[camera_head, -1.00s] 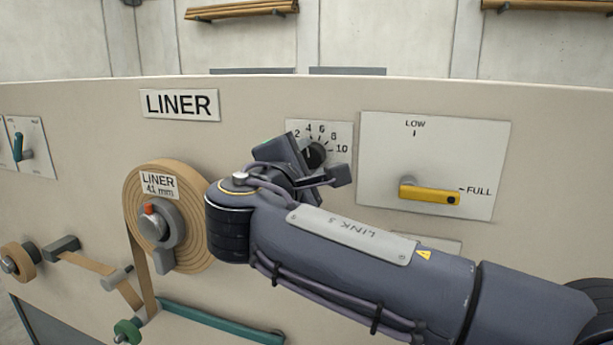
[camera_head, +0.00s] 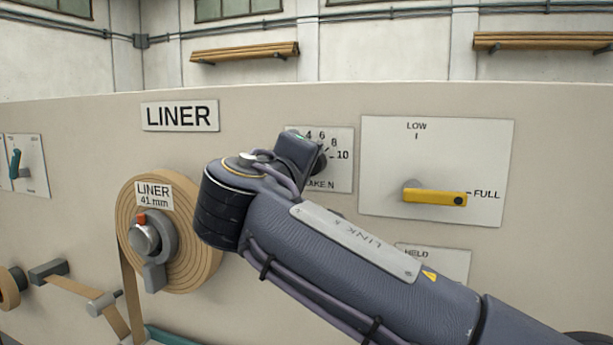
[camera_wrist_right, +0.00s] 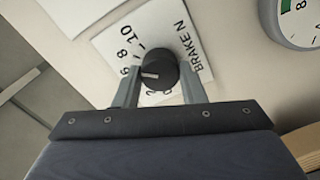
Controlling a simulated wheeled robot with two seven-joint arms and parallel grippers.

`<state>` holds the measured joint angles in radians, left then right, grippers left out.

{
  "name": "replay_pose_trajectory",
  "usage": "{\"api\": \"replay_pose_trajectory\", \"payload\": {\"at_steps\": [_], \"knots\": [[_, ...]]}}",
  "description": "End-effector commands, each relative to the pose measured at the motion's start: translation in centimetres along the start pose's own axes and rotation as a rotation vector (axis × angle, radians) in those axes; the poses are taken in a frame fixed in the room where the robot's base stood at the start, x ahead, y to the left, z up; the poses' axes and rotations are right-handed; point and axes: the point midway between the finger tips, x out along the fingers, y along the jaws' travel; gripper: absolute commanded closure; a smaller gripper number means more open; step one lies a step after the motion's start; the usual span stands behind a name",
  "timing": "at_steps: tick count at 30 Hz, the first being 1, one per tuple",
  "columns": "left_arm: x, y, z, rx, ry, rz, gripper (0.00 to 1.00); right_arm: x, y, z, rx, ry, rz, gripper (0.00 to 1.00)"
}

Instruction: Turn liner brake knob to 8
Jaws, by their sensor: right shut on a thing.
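The liner brake knob (camera_wrist_right: 160,72) is round and black with a white pointer line, on a white numbered plate (camera_wrist_right: 178,28). In the right wrist view its pointer aims left, roughly towards the 6; the finger covers part of the scale, so the exact reading is unclear. My right gripper (camera_wrist_right: 160,88) is shut on the knob, one finger on each side. In the head view the knob (camera_head: 321,163) shows only its right edge behind my right gripper (camera_head: 312,158), and its pointer is hidden. My left gripper is not in view.
Right of the plate is a yellow lever (camera_head: 435,197) at FULL. The LINER roll (camera_head: 190,265) of tan tape is at left, close to my right wrist. A round gauge (camera_wrist_right: 297,20) shows at upper right in the wrist view.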

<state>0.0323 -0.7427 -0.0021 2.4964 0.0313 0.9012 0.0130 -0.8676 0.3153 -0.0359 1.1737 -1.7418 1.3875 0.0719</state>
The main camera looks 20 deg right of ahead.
Motion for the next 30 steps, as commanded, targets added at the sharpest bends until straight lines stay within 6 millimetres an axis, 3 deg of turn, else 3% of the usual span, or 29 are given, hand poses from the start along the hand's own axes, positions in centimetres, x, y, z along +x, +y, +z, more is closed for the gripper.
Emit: {"api": "replay_pose_trajectory", "payload": {"at_steps": [9,23,24,29,30], "knots": [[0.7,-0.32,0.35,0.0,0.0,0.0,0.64,-0.03,-0.25,0.03,0.095,-0.001,-0.004,0.86],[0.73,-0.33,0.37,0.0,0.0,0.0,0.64,-0.03,-0.2,0.01,0.108,-0.002,-0.004,0.86],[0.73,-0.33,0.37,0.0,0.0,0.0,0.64,-0.03,-0.2,0.01,0.108,-0.002,-0.004,0.62],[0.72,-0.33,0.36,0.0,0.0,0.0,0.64,-0.02,-0.14,0.01,0.108,-0.001,-0.003,0.41],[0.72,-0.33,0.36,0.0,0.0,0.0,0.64,-0.02,-0.12,0.0,0.109,-0.001,-0.002,0.41]]}}
